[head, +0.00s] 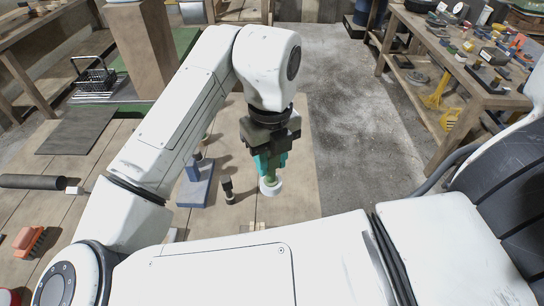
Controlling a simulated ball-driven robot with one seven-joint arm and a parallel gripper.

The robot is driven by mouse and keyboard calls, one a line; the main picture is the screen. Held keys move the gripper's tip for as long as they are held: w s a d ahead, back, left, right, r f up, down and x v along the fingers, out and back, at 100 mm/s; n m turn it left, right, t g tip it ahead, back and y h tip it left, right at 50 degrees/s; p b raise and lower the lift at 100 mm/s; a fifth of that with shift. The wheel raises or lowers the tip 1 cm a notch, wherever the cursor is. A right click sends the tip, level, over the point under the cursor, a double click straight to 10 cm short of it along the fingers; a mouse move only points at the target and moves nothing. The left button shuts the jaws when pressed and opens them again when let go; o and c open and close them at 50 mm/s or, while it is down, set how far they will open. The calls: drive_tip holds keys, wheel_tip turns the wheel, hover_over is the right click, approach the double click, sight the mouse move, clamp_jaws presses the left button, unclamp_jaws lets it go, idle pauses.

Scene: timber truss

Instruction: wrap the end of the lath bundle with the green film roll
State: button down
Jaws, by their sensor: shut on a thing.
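My gripper (270,160) hangs at the centre of the head view with its fingers pointing down. It is shut on the green film roll (269,180), which shows as a green upright body with a pale round lower end. The roll is over the wooden table top; I cannot tell whether it touches the surface. A few small pieces of light wood (254,227) show just above my arm's lower edge, and they may be part of the lath bundle. The rest of them is hidden by my arm.
A blue stand (196,188) and a small dark-topped upright object (228,190) stand left of the roll. A dark tube (32,182) and an orange brush (28,241) lie at the left. A cluttered workbench (468,85) stands at the right. Bare table (298,170) lies right of the roll.

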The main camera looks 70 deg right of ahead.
sight(269, 184)
drive_tip(key=shift+f, duration=0.1)
wheel_tip(269, 184, down, 9)
drive_tip(key=b, duration=0.9)
drive_tip(key=shift+f, duration=0.2)
drive_tip(key=shift+a, duration=0.1)
drive_tip(key=shift+s+a+b, duration=0.1)
drive_tip(key=shift+a+b, duration=0.35)
drive_tip(key=shift+a, duration=0.8)
drive_tip(key=shift+a, duration=0.5)
drive_tip(key=shift+d+r+b, duration=0.1)
drive_tip(key=shift+d+b, duration=0.1)
drive_tip(key=shift+b, duration=0.1)
idle(0.7)
drive_tip(key=shift+d, duration=1.2)
